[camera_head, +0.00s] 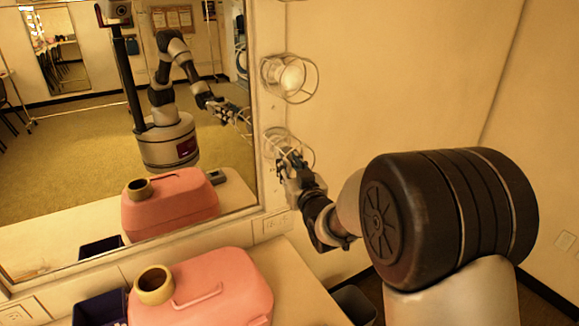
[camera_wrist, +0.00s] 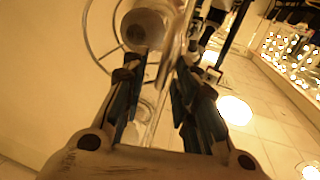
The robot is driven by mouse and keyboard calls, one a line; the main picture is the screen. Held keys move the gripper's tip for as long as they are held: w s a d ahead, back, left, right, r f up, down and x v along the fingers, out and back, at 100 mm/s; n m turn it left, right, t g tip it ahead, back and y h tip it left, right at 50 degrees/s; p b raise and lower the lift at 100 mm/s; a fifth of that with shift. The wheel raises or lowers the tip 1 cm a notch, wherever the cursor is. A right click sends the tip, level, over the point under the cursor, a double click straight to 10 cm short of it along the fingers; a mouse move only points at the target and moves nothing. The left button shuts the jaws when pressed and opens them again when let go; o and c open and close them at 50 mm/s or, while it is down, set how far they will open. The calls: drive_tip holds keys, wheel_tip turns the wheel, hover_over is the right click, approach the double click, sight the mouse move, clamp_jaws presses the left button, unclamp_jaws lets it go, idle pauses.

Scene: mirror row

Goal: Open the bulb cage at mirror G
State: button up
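The mirror (camera_head: 70,150) has caged bulbs on the right side of its frame. The upper bulb cage (camera_head: 313,79) is a round wire guard around a bulb. The lower bulb cage (camera_head: 309,153) is partly hidden by my gripper (camera_head: 287,168), which is right at it. In the wrist view, wire hoops of a cage (camera_wrist: 89,38) surround a bulb (camera_wrist: 147,27) beyond my gripper (camera_wrist: 163,65). The fingers stand a little apart, with a pale bar between the tips. I cannot tell whether they grip it. No mirror letter is readable.
A pink case (camera_head: 235,280), a roll of tape (camera_head: 154,285) and a dark blue bin (camera_head: 100,308) stand on the counter (camera_head: 300,295) below the mirror. A grey bin (camera_head: 355,303) stands on the floor. Bare wall lies right of the cages.

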clamp_jaws()
idle(0.6)
